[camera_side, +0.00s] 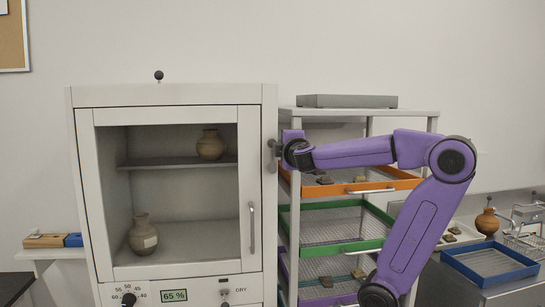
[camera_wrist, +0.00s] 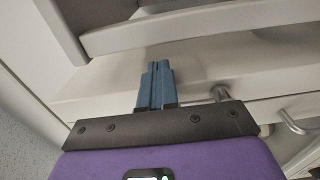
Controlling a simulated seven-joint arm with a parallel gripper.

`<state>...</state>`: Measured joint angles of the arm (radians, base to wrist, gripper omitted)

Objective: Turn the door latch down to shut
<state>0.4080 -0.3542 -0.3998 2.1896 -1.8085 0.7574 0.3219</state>
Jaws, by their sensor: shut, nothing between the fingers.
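The drying cabinet's door (camera_side: 249,180) stands at the left in the side view, with a glass pane and an upright bar handle (camera_side: 252,228). It looks closed against the frame. My gripper (camera_side: 271,147) is at the cabinet's right front edge, high on the door side. In the wrist view its blue fingers (camera_wrist: 157,84) are together and empty, in front of pale cabinet surfaces. A short round metal post (camera_wrist: 220,92) shows just right of the fingers, perhaps part of the latch. I cannot make out the latch clearly in the side view, where my gripper covers that edge.
Two clay pots, one on the shelf (camera_side: 210,145) and one on the floor (camera_side: 143,235), stand inside the cabinet. A rack with orange (camera_side: 400,184), green (camera_side: 378,243) and purple-edged trays stands close at the right. A blue tray (camera_side: 489,264) lies further right.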

